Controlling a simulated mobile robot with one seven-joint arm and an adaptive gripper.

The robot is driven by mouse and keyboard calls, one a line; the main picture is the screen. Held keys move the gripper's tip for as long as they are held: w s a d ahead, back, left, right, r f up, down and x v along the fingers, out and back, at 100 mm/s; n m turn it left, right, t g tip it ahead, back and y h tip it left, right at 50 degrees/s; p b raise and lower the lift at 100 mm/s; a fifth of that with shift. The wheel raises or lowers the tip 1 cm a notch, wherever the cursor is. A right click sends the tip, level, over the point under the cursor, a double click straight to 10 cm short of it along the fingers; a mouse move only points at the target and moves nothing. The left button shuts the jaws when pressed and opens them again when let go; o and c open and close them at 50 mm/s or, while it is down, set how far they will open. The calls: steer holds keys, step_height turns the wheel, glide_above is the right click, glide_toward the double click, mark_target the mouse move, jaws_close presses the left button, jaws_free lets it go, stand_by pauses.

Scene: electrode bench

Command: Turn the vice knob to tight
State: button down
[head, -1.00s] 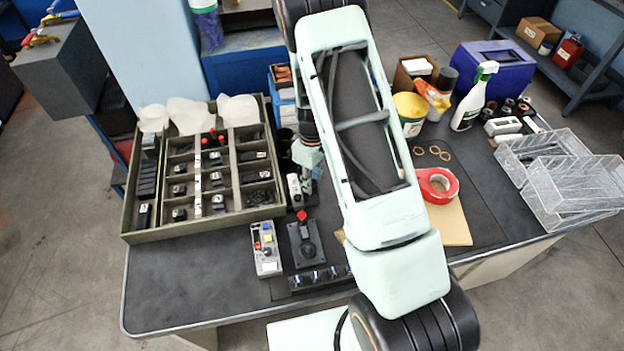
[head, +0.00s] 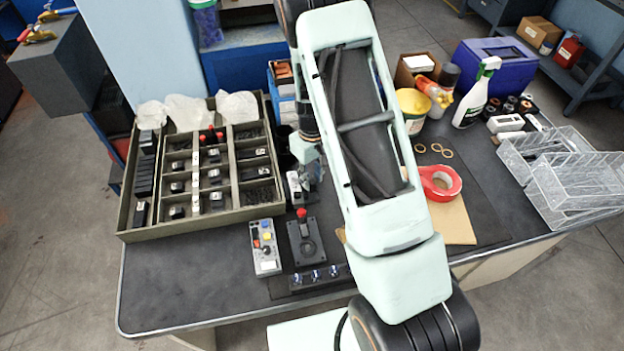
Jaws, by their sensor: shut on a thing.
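My gripper (head: 308,174) is in the middle of the bench, pointing down, partly hidden behind my own arm. It is shut on a small part at the top of a small grey-and-dark device (head: 295,188), which looks like the vice. That part seems to be the vice knob, but the fingers cover it and its turn position cannot be read. The device stands just right of the compartment tray and behind a black base with a red-topped lever.
The compartment tray (head: 122,222) with small black parts is close on the left. A grey control box (head: 265,256), the red-topped lever (head: 303,233) and a strip of knobs (head: 296,283) stand in front. Red tape (head: 452,191) lies right of my arm. The front left bench is clear.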

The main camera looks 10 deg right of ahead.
mark_target(312, 182)
steer(key=m+b, duration=0.1)
steer(key=m, duration=0.3)
steer(key=shift+m, duration=0.3)
steer(key=m+b, duration=0.1)
steer(key=m, duration=0.9)
steer(key=shift+m, duration=0.4)
steer(key=m, duration=0.4)
steer(key=shift+p, duration=0.35)
steer(key=shift+m, duration=0.3)
steer(key=c, duration=2)
jaws_free()
step_height(312, 182, up, 12)
steer(key=shift+r, duration=0.1)
